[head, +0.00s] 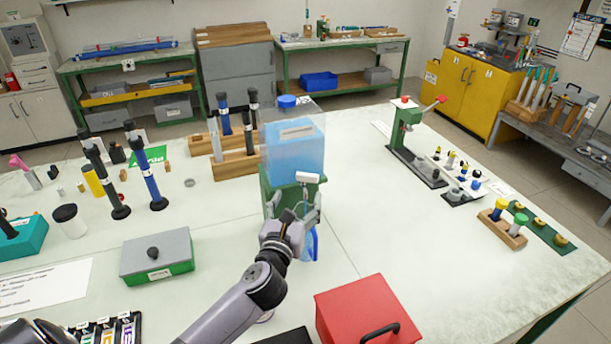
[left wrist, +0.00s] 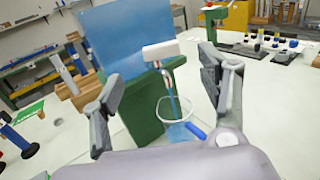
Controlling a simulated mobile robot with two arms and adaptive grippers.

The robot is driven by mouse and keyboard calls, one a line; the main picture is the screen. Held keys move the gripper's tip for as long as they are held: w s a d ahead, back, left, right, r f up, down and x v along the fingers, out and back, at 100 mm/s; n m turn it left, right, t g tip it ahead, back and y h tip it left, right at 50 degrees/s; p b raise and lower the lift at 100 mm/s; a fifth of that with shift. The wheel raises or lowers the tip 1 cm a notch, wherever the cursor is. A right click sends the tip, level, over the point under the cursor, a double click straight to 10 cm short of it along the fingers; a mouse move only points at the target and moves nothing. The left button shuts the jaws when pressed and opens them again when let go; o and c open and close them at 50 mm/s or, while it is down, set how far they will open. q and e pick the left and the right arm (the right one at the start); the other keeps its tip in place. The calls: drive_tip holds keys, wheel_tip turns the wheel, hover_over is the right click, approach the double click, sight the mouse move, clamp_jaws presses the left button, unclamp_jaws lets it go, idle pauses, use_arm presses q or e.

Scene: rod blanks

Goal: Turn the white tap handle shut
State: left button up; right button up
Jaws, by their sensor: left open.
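The white tap handle (head: 307,177) is a small bar lying crosswise on the front of a green stand (head: 268,201), below a clear tank (head: 292,150) of blue liquid. In the left wrist view the handle (left wrist: 161,50) sits above a small metal spout, with a thin blue stream below it. The stream falls into a clear jug (left wrist: 172,110) with a blue handle. My left gripper (head: 297,208) is open and empty, just in front of the tap. In the left wrist view its fingers stand apart on either side of the handle, not touching it. My right gripper is not in view.
A red box (head: 365,312) stands at the front right, and a green-and-grey box (head: 157,258) at the left. Wooden blocks with dark rods (head: 236,166) stand left of the tank. A green press (head: 408,130) is at the right.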

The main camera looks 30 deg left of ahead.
sight(307, 177)
use_arm(q)
drive_tip(key=x, duration=0.4)
drive_tip(key=shift+r+p, duration=0.1)
drive_tip(key=shift+p, duration=0.2)
drive_tip(key=x, duration=0.3)
drive_tip(key=shift+w, duration=0.15)
drive_tip(key=shift+w+a, duration=0.15)
drive_tip(key=shift+w, duration=0.35)
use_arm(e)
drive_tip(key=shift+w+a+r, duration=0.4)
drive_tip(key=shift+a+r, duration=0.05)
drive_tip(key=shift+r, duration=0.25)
use_arm(q)
drive_tip(key=shift+c, duration=0.4)
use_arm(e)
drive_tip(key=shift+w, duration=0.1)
use_arm(q)
drive_tip(key=shift+c, duration=1.3)
drive_tip(key=c, duration=0.8)
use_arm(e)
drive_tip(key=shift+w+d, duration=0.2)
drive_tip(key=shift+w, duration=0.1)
